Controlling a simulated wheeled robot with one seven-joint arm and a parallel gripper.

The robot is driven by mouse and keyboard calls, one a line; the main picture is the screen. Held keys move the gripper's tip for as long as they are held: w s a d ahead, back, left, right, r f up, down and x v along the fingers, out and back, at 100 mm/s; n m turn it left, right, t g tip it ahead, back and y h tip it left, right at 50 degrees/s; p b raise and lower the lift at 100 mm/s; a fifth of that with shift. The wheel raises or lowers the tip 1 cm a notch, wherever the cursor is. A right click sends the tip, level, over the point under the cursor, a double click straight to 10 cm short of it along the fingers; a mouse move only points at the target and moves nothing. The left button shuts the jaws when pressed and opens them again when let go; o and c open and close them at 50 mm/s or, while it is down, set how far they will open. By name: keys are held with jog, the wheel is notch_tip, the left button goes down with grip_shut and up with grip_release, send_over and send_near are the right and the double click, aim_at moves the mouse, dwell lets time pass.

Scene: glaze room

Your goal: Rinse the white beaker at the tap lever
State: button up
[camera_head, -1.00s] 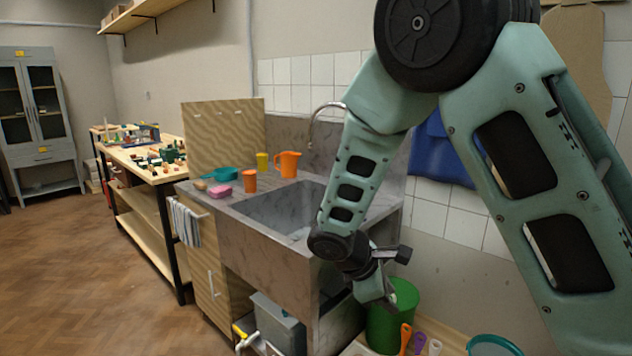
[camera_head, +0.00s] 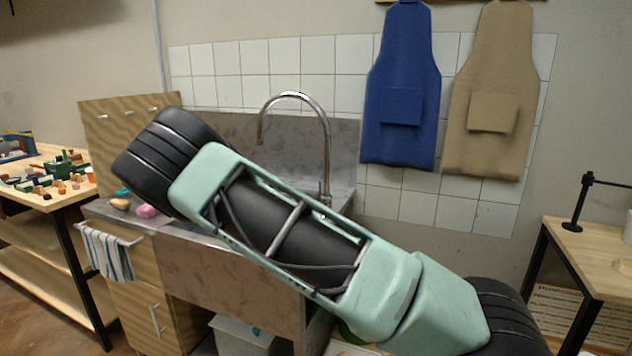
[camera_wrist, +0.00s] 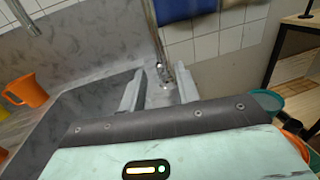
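The chrome tap (camera_head: 328,150) rises at the back right corner of the stone sink (camera_head: 225,285). In the wrist view the tap's upright pipe (camera_wrist: 154,38) and a small metal lever part (camera_wrist: 182,72) at its foot show just beyond my gripper (camera_wrist: 160,72). The two fingers stand apart, one on each side of the tap's foot in the picture, with nothing between them. I cannot tell whether they touch the tap. The head view does not show my fingers; my arm covers much of the sink. I see no white beaker in either current view.
An orange jug (camera_wrist: 28,90) stands on the counter at the left of the wrist view. A pink sponge (camera_head: 147,211) and a striped towel (camera_head: 107,254) are at the counter's left end. Blue (camera_head: 402,90) and tan (camera_head: 497,95) aprons hang right of the tap.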

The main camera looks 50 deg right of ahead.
jog(key=w+d+p, duration=0.1)
jog(key=d, duration=0.4)
jog(key=w+d, duration=0.1)
jog(key=d, duration=0.4)
jog(key=w+d+p, duration=0.1)
jog(key=d, duration=0.4)
jog(key=shift+d+p, duration=0.3)
grip_shut()
